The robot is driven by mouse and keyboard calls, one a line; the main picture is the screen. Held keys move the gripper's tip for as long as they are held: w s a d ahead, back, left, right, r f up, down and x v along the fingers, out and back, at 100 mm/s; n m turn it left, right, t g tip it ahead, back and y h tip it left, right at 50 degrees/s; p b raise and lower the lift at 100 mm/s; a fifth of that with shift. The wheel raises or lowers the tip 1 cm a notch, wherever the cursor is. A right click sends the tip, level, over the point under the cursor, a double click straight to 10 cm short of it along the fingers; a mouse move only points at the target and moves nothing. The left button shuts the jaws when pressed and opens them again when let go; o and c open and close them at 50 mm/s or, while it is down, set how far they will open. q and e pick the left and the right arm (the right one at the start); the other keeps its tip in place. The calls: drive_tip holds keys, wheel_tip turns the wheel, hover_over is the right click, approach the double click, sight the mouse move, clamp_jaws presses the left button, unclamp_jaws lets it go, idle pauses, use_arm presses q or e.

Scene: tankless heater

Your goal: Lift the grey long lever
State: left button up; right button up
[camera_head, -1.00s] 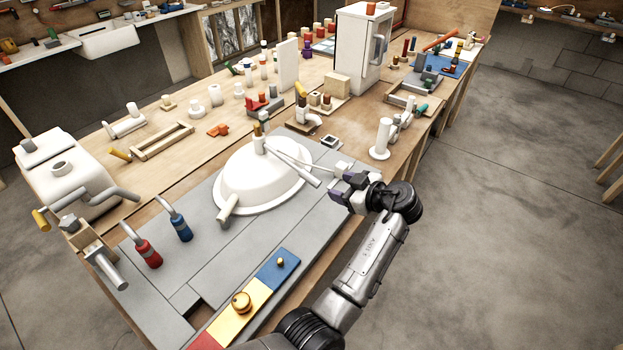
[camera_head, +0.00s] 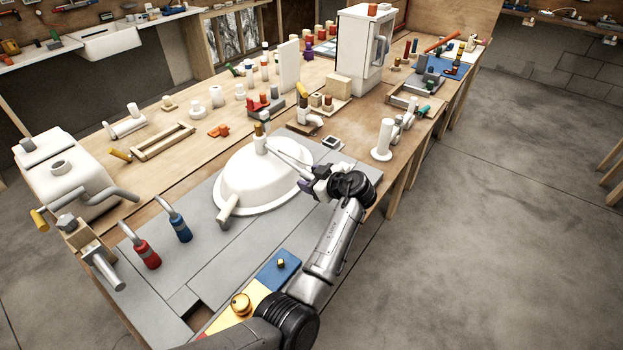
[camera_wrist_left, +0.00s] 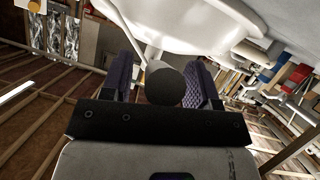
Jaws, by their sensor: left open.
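The grey long lever (camera_head: 288,157) slants out from the top of a white dome-shaped body (camera_head: 245,178) on the grey bench top. My left gripper (camera_head: 313,181) is at the lever's outer end, beside the dome's right rim. In the left wrist view, the lever's round dark end (camera_wrist_left: 166,86) shows between the two purple-padded fingers of my left gripper (camera_wrist_left: 162,76). The fingers are apart, with a gap visible on the left of the lever end; contact on the right cannot be told. The white dome's rim (camera_wrist_left: 205,35) is above it. My right gripper is not in view.
A red-handled fixture (camera_head: 147,254) and a blue-handled one (camera_head: 180,228) stand left of the dome. A white upright fitting (camera_head: 384,138) stands behind my gripper. A brass knob (camera_head: 241,303) is near the front. Open floor lies to the right.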

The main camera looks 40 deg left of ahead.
use_arm(q)
drive_tip(key=shift+c, duration=0.4)
clamp_jaws()
